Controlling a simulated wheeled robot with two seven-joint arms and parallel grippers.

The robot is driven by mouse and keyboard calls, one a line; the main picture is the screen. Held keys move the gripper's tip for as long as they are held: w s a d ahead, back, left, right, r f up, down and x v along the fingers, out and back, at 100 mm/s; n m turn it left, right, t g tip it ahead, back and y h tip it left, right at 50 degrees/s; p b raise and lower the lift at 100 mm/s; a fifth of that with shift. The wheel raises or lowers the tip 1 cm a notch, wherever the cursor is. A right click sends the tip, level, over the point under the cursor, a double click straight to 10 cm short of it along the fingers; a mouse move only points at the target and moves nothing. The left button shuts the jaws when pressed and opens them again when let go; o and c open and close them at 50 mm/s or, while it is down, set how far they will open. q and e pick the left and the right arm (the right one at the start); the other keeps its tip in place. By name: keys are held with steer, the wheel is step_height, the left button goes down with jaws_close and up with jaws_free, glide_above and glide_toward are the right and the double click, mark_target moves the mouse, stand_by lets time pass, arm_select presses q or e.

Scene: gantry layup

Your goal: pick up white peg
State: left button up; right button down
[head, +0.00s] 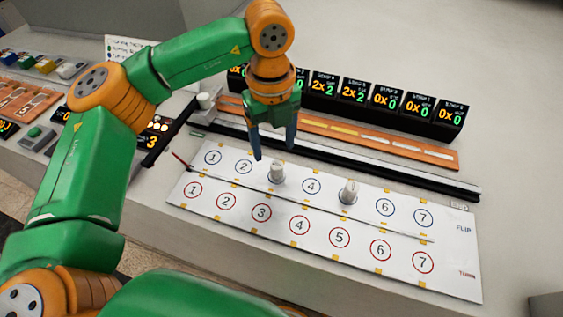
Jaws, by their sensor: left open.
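One white peg (277,172) stands upright on the board (330,210), on the upper row between circles 2 and 4. A second white peg (349,192) stands on the same row between circles 4 and 6. My left gripper (273,154) points down with its fingers apart, just above and behind the first peg in the picture. Nothing shows between the fingers, and I cannot tell whether they touch that peg. My right gripper is not in the head view.
A row of black counter displays (352,92) stands behind an orange strip (380,140) and a dark rail (400,178). Trays and buttons (36,137) lie far left. The board's lower row is clear.

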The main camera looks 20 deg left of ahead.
mark_target(277, 165)
arm_select(q)
steer(key=f+p, duration=0.2)
steer(key=s+f+p, duration=0.1)
steer(key=shift+d+f, duration=0.1)
steer(key=shift+d, duration=0.2)
steer(key=f, duration=0.3)
steer(key=shift+w+f, duration=0.25)
steer(key=shift+w, duration=0.05)
steer(key=shift+s, duration=0.1)
steer(key=shift+c, duration=0.6)
steer(key=shift+r, duration=0.1)
jaws_close()
